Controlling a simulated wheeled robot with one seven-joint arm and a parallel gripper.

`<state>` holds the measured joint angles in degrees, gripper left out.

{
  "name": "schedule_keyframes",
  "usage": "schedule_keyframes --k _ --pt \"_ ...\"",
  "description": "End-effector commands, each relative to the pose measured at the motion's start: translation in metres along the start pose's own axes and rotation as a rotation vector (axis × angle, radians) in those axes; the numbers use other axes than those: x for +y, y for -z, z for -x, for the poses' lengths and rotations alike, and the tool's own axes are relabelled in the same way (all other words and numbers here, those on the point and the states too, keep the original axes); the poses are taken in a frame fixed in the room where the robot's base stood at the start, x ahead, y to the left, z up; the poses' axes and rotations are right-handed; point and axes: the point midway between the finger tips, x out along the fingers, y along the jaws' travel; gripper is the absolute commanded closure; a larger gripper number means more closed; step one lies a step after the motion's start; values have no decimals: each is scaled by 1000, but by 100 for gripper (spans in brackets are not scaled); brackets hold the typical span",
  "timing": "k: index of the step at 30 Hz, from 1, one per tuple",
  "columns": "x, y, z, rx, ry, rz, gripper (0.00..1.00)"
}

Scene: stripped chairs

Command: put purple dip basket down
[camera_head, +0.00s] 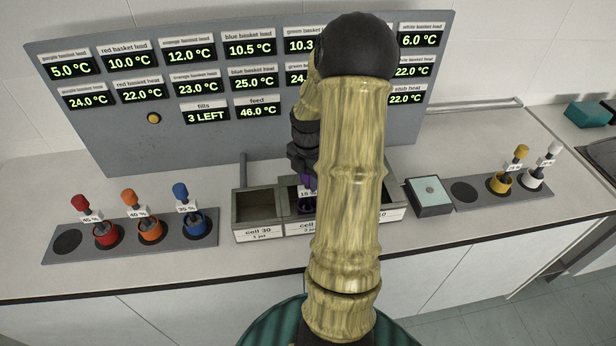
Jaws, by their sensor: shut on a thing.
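My gripper (302,160) is dark and points down at the tank with cells (258,226) in the middle of the counter. It is shut on the purple dip basket (307,181), of which only a narrow purple part shows. The basket is over or in the middle cell, just right of the cell marked "cell 30"; I cannot tell if it touches the bottom. My arm hides the right part of the tank and much of the basket's surroundings.
The left rack (133,253) has an empty round seat at its left end, then a red basket (106,233), an orange basket (150,228) and a blue basket (195,222). The right rack (478,204) has an empty seat, then yellow (500,183) and white (533,179) baskets. A display panel (206,139) stands behind.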

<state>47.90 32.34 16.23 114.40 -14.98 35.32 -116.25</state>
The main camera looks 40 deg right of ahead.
Motion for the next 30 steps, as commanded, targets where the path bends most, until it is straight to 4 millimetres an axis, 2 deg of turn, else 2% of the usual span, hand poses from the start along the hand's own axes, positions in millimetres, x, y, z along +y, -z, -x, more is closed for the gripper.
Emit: schedule_keyframes --k 10,11,13,14,23,26,30 --pt "0 0 -3 -1 0 0 100" --pt "0 0 -2 -1 0 0 64" --pt "0 0 -2 -1 0 0 50" --pt "0 0 -2 -1 0 0 48" --pt "0 0 -1 -1 -1 -1 48" --pt "1 -1 5 -3 -3 0 48" --pt "1 -1 22 -5 -4 0 48"
